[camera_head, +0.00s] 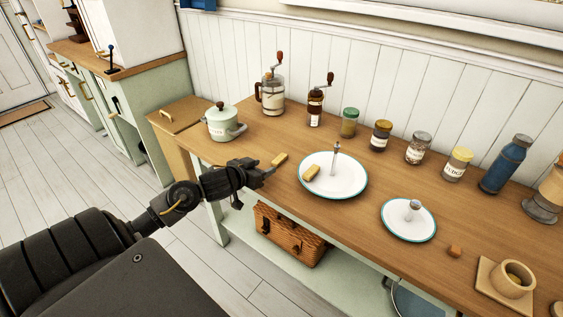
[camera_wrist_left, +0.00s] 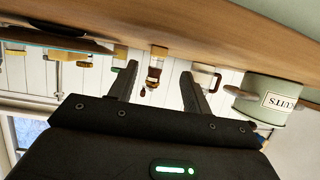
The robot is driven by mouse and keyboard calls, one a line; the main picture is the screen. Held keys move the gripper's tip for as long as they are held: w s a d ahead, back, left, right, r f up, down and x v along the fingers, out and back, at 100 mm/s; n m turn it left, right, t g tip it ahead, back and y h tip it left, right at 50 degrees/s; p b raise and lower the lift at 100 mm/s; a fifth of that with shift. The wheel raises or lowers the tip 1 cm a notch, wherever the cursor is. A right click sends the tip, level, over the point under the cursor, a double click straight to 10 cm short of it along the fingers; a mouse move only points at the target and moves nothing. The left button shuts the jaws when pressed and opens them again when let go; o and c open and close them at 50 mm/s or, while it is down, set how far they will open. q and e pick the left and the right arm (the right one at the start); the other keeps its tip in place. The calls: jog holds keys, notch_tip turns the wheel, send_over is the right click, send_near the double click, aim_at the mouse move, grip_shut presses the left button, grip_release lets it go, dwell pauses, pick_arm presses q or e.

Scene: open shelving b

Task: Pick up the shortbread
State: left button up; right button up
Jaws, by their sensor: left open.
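One shortbread finger (camera_head: 279,160), pale golden, lies on the wooden counter left of the large plate. It also shows in the upside-down left wrist view (camera_wrist_left: 158,51), beyond the fingertips and roughly between them. A second shortbread finger (camera_head: 312,173) lies on the large white plate (camera_head: 345,188) with a teal rim. My left gripper (camera_head: 268,172) is open at the counter's front edge, just short of the loose shortbread. Its two fingers are apart and empty in the left wrist view (camera_wrist_left: 158,72). My right gripper is not in view.
A pale green pot (camera_head: 222,124) stands left of the gripper. Two grinders, several jars and a blue bottle (camera_head: 507,164) line the back. A smaller plate (camera_head: 408,229) and a mug (camera_head: 512,280) are to the right. A wicker basket (camera_head: 290,237) sits below the counter.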

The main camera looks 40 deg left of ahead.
aim_at(274, 163)
pick_arm(q)
jog(key=x, duration=0.5)
jog(key=shift+w+d+f, duration=0.1)
jog(key=shift+d+f, duration=0.05)
jog(key=shift+c, duration=0.4)
jog(key=c, duration=0.7)
